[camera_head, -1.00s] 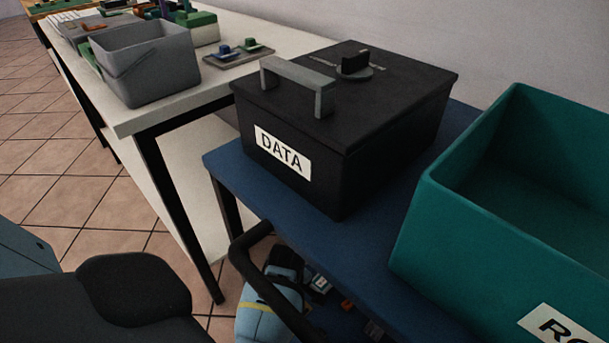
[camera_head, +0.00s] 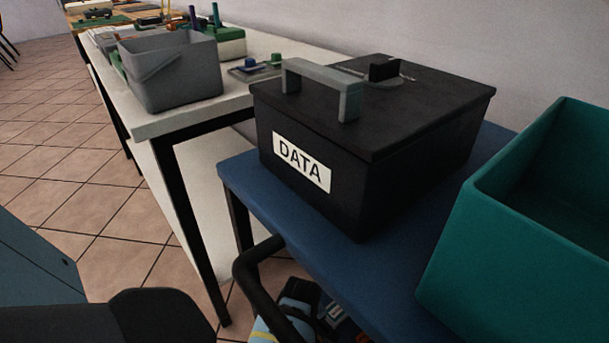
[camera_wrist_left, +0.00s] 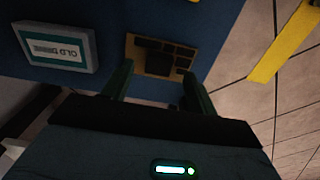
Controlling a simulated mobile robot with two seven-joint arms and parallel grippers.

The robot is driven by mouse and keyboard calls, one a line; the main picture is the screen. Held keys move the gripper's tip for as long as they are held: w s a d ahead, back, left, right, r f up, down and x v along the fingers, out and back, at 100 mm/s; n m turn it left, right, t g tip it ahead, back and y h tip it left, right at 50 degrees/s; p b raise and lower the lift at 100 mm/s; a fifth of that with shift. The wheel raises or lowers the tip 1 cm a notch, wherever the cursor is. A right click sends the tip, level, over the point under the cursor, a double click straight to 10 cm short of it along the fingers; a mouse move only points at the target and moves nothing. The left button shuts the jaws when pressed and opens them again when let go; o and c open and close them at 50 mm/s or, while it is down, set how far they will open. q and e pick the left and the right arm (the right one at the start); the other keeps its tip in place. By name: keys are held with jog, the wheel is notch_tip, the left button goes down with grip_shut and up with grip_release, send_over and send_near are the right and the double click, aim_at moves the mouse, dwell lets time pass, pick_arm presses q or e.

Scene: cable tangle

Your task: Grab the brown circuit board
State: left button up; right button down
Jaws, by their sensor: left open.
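The brown circuit board (camera_wrist_left: 160,55), with dark chips on it, lies on a dark blue surface in the left wrist view. My left gripper (camera_wrist_left: 156,76) is open, with one finger near each side of the board's near edge. The board is ahead of and partly between the fingertips, and nothing is held. I cannot tell whether the fingers touch it. I cannot make out the board in the head view. My right gripper is not in view.
A box labelled OLD (camera_wrist_left: 55,48) lies left of the board. The blue cart top (camera_head: 390,260) carries a lidded black DATA box (camera_head: 345,160) and a teal bin (camera_head: 500,220). A white table (camera_head: 180,118) with a grey bin (camera_head: 172,75) stands behind, left.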

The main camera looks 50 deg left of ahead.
pick_arm(q)
notch_tip(320, 180, down, 3)
jog(key=shift+r+b, duration=0.1)
jog(key=shift+b, duration=0.5)
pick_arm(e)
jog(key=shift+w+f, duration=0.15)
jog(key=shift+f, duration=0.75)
pick_arm(q)
jog(key=shift+r, duration=0.1)
jog(key=c, duration=1.1)
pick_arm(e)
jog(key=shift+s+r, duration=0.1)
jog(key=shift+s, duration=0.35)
pick_arm(q)
jog(key=shift+r, duration=0.1)
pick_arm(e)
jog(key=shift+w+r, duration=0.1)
